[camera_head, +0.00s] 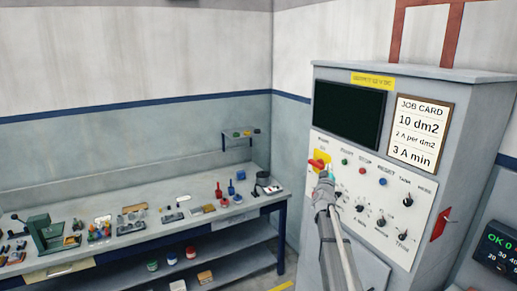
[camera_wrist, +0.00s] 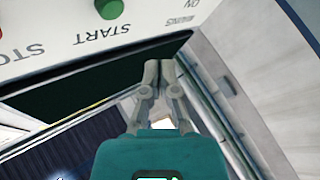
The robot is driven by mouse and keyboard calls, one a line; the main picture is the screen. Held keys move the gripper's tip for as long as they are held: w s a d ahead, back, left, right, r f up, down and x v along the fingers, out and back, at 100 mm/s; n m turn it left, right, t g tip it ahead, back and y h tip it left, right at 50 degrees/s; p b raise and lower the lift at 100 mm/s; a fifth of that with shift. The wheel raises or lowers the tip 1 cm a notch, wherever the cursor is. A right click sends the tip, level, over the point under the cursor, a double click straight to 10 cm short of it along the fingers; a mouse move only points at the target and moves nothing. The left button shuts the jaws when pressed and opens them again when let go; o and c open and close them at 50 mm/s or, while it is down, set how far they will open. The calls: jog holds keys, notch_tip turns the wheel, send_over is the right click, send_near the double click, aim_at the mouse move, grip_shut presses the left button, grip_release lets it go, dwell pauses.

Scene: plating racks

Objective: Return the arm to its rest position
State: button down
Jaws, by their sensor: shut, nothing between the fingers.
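My gripper (camera_head: 324,180) is at the end of my arm, in front of the lower left part of the grey control cabinet's panel (camera_head: 385,208). In the wrist view my gripper (camera_wrist: 158,70) has its fingers together and nothing between them. In that view the panel appears upside down, with a green button (camera_wrist: 109,8) by the word START. I cannot tell whether the fingers touch the panel.
The cabinet carries a dark screen (camera_head: 348,114), a job card (camera_head: 419,133), a red and yellow switch (camera_head: 318,162) and several knobs. A workbench (camera_head: 268,199) with small tools stands left. A green display (camera_head: 497,248) is at right.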

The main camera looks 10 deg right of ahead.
jog(key=s+a+f+n+g+y+b, duration=0.2)
jog(key=s+a+f+g+y+b, duration=0.25)
jog(key=a+f, duration=0.65)
jog(key=s+a+f+n+g+y+b, duration=0.15)
jog(key=s+a+f+y+b, duration=0.25)
jog(key=s+a+f+y, duration=0.45)
jog(key=s+a+f+m+g+h+b, duration=0.1)
jog(key=s+a+f+g+b, duration=0.1)
jog(key=s+f+g, duration=0.2)
jog(key=s+a+f+m+g+h+b, duration=0.1)
jog(key=s+a+f+g+b, duration=0.1)
jog(key=s+f, duration=0.8)
jog(key=s+a+f+m+g+h+b, duration=0.1)
jog(key=s+a+f+g+b, duration=0.2)
jog(key=s+f+g, duration=0.4)
jog(key=s+b, duration=0.1)
jog(key=s, duration=0.5)
jog(key=shift+s+f+m, duration=0.3)
jog(key=shift+s+m, duration=0.05)
jog(key=shift+s, duration=0.05)
